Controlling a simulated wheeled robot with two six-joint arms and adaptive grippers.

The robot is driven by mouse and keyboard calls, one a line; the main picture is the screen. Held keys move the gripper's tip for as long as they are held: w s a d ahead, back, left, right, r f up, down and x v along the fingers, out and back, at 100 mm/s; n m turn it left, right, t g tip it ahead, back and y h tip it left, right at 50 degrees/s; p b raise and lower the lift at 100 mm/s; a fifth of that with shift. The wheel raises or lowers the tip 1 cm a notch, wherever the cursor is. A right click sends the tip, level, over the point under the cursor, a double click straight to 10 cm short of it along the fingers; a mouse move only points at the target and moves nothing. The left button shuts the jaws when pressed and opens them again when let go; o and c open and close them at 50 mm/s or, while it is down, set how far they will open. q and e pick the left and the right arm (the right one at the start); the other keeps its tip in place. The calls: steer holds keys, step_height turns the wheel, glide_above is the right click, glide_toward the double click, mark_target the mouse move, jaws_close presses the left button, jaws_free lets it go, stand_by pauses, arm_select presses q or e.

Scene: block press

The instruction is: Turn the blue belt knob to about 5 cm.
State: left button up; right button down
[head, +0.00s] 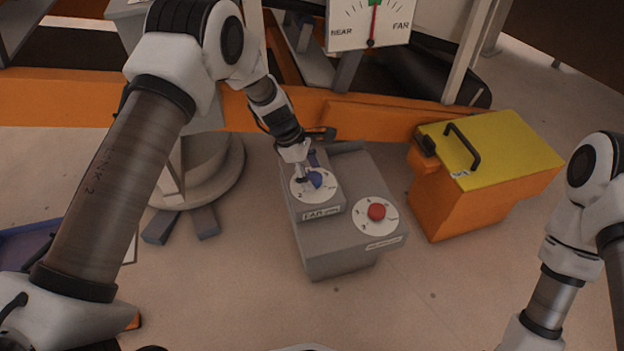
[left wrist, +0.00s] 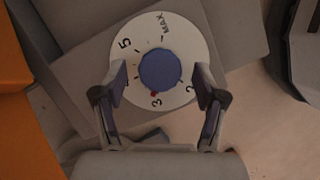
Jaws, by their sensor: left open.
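The blue belt knob (head: 314,180) sits on a white numbered dial (head: 325,194) on top of the grey control box. In the left wrist view the knob (left wrist: 160,70) is round, and the dial (left wrist: 147,32) reads 3, 5 and MAX, with one number partly hidden by a finger. A small red mark at the knob's edge is by the 3. My left gripper (left wrist: 161,80) is open, with one finger on each side of the knob; I cannot tell whether they touch it. In the head view my left gripper (head: 301,171) partly covers the dial. My right gripper is out of view.
A red knob (head: 376,211) on its own white dial is on the same grey box (head: 335,258). A NEAR–FAR gauge (head: 350,32) stands behind. An orange box with a yellow lid (head: 510,150) and black handle is to the right. The floor in front is clear.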

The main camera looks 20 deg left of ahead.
arm_select(q)
steer(key=shift+d+f, duration=0.15)
steer(key=shift+f, duration=0.1)
steer(key=c, duration=1.1)
steer(key=shift+c, duration=0.2)
steer(key=shift+r, duration=0.1)
